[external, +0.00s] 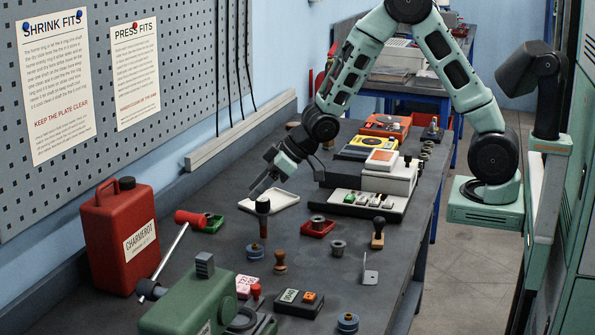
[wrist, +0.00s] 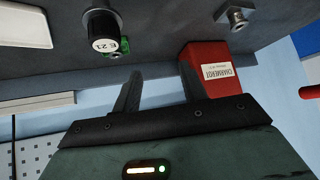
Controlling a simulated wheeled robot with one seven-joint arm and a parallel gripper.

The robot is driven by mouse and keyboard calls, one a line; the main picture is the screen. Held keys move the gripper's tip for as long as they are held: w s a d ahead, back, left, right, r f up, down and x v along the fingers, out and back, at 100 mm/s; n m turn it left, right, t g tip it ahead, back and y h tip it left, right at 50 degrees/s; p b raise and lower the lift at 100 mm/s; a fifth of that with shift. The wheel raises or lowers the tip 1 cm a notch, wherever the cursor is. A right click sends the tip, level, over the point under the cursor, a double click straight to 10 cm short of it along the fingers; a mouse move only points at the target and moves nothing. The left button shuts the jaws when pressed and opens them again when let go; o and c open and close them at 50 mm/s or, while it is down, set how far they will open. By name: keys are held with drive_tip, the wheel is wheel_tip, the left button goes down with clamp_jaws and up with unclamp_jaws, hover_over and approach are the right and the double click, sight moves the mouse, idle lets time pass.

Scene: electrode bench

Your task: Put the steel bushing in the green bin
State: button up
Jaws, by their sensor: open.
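My gripper (external: 258,190) is open and empty, above the bench near the white tray; its two dark fingers also show apart in the wrist view (wrist: 160,88). The small green bin (external: 208,226) sits left of the middle of the bench, beside a red-ended tool. In the wrist view the green bin (wrist: 117,46) is partly hidden behind a black cylinder. A grey metal bushing (external: 318,221) sits in a small red bin (external: 319,232). Another grey ring-like piece (external: 338,247) stands just in front of it. I cannot tell which is steel.
A black-topped cylinder (external: 263,207) stands close to my gripper, by the white tray (external: 281,203). A red can (external: 121,238) stands at the left. Devices (external: 368,204) line the back right. Stamps, blue pieces and a green machine (external: 189,302) crowd the front.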

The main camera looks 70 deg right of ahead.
drive_tip(key=s+a+r+n+g+h, duration=0.1)
drive_tip(key=s+a+g, duration=0.1)
drive_tip(key=s, duration=0.9)
drive_tip(key=s+a+r+n+g+h, duration=0.1)
drive_tip(key=s+a+r+g, duration=0.1)
drive_tip(key=s, duration=1)
drive_tip(key=s+a+r+n+g+h, duration=0.1)
drive_tip(key=s+a+r+g, duration=0.1)
drive_tip(key=s, duration=1)
drive_tip(key=shift+s+a+r+g, duration=0.2)
drive_tip(key=shift+a+g, duration=0.35)
drive_tip(key=shift+g, duration=0.35)
